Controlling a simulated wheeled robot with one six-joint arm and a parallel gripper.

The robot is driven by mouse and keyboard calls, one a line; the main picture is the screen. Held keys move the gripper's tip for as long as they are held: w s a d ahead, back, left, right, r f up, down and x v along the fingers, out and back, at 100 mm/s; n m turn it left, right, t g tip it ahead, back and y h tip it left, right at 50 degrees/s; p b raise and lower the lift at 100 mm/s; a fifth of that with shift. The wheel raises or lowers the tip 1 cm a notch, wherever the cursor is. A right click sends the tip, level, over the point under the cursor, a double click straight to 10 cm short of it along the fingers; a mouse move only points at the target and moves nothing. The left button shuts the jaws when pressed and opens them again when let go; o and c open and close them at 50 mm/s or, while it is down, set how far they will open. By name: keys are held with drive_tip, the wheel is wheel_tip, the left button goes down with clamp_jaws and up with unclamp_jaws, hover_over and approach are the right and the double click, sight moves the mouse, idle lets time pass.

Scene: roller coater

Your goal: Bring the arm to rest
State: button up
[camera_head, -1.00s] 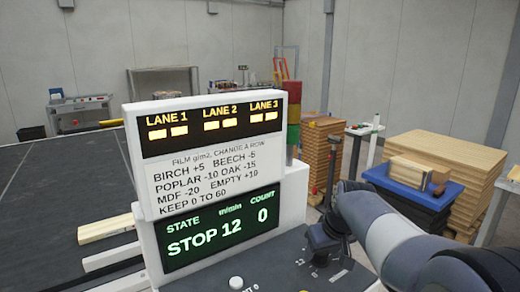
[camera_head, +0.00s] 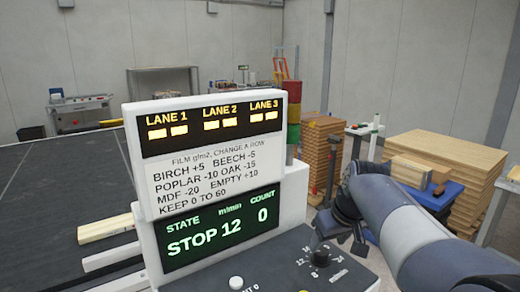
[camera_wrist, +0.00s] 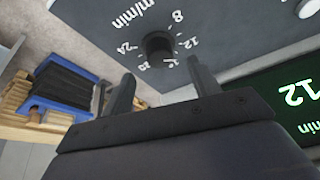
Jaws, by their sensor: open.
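My gripper (camera_wrist: 162,88) is open and empty in the wrist view, its two dark fingers spread apart. Beyond the fingertips is a black speed knob (camera_wrist: 158,45) on the dark control panel (camera_wrist: 235,25), with a gap between them. In the head view my arm (camera_head: 400,220) comes in from the lower right and bends near the blue cart. My gripper (camera_head: 352,228) shows there only partly, dark and above the panel's right side. The knob (camera_head: 320,258) stands clear in that view. The display (camera_head: 220,232) reads STOP, 12 m/min, count 0.
The display housing (camera_head: 295,200) stands left of my arm. Stacked boards (camera_head: 320,150) and a blue-topped cart (camera_head: 440,195) with wood blocks stand behind my arm. A stack light (camera_head: 293,115) rises behind the display. A dark conveyor bed (camera_head: 60,190) fills the left.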

sight(321, 252)
drive_tip(key=x, duration=0.5)
drive_tip(key=shift+f, duration=0.3)
drive_tip(key=shift+a+r+m, duration=0.1)
drive_tip(key=shift+r+m, duration=0.15)
drive_tip(key=shift+m, duration=0.35)
drive_tip(key=shift+a+m+h+b, duration=0.15)
drive_tip(key=shift+m+h, duration=0.3)
drive_tip(key=shift+m, duration=0.5)
drive_tip(key=shift+d+m+h+b, duration=0.15)
drive_tip(key=shift+m+h, duration=0.3)
drive_tip(key=shift+m, duration=0.5)
drive_tip(key=shift+a+m+h+b, duration=0.15)
drive_tip(key=shift+m+h, duration=0.25)
drive_tip(key=shift+m, duration=0.55)
drive_tip(key=shift+a+m+h+b, duration=0.1)
drive_tip(key=shift+m+h+b, duration=0.25)
drive_tip(key=shift+m, duration=0.6)
drive_tip(key=m+h, duration=0.1)
drive_tip(key=m, duration=0.2)
drive_tip(key=shift+g, duration=0.4)
drive_tip(key=v, duration=1.1)
drive_tip(key=shift+f, duration=0.1)
